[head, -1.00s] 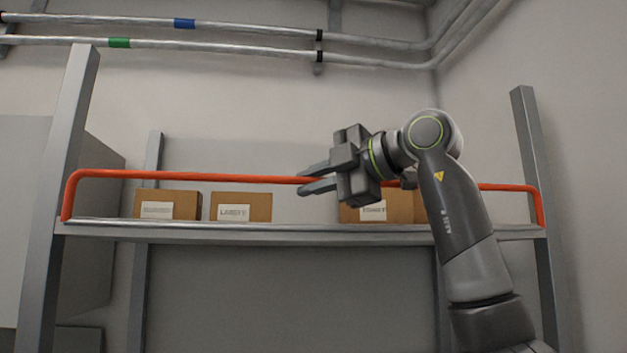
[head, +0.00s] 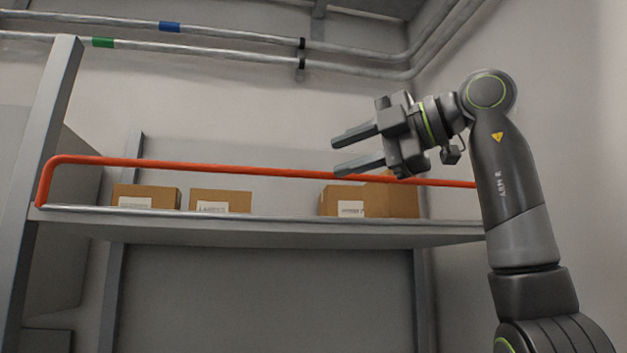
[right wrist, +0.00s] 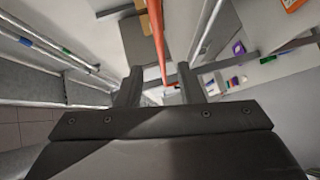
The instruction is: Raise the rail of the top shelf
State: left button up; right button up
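The orange-red rail (head: 220,168) is a long bar with a bent-down left end, standing above the front edge of the top shelf (head: 250,232). Its right end is hidden behind my right arm. My left gripper is not in view.
Several cardboard boxes (head: 221,200) stand on the shelf behind the rail. A grey post (head: 45,130) bounds the shelf at left. Pipes (head: 230,40) with blue and green bands run along the wall above. The space left of the gripper is clear.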

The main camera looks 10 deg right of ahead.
jog(key=b+v, duration=0.1)
jog(key=v, duration=0.5)
jog(key=shift+s+d, duration=0.25)
jog(key=shift+s, duration=0.05)
